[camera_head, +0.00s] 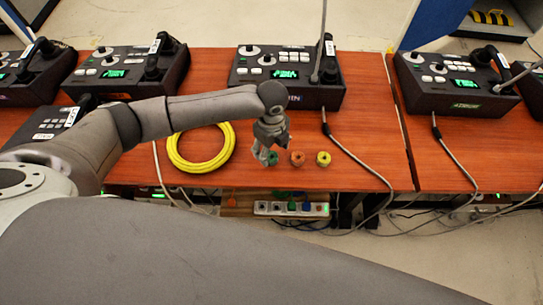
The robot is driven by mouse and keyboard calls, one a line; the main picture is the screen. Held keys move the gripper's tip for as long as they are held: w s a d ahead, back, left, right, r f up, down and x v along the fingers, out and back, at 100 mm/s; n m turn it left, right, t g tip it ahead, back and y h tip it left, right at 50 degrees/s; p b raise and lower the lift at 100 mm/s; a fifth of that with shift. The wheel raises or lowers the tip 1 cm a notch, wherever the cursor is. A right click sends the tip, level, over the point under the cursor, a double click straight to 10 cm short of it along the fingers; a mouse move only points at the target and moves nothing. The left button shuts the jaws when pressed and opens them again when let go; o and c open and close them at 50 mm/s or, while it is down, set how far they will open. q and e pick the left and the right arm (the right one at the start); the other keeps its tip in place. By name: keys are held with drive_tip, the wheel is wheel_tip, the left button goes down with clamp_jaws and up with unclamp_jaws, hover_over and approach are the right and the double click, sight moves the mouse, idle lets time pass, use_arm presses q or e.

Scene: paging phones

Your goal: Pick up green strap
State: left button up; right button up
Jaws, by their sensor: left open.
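The green strap (273,157) is a small rolled coil on the red-brown table (345,130), near its front edge. It is partly hidden by my left gripper (268,157). My left gripper points down over the strap, with its fingers open and close around or beside it; I cannot tell whether they touch it. An orange strap (297,158) and a yellow strap (323,158) lie in a row to the right of the green one. My right gripper is not in view.
A coiled yellow cable (190,160) lies left of the straps. Several black paging phones (254,75) with microphones stand along the tables. A grey cable (355,158) runs off the front edge. A power strip (291,208) sits below the table edge.

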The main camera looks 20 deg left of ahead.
sight(272, 157)
use_arm(q)
drive_tip(key=shift+w+d+f+p, duration=0.1)
drive_tip(key=shift+f+p, duration=0.55)
drive_tip(key=shift+f, duration=1.95)
drive_tip(key=c, duration=0.8)
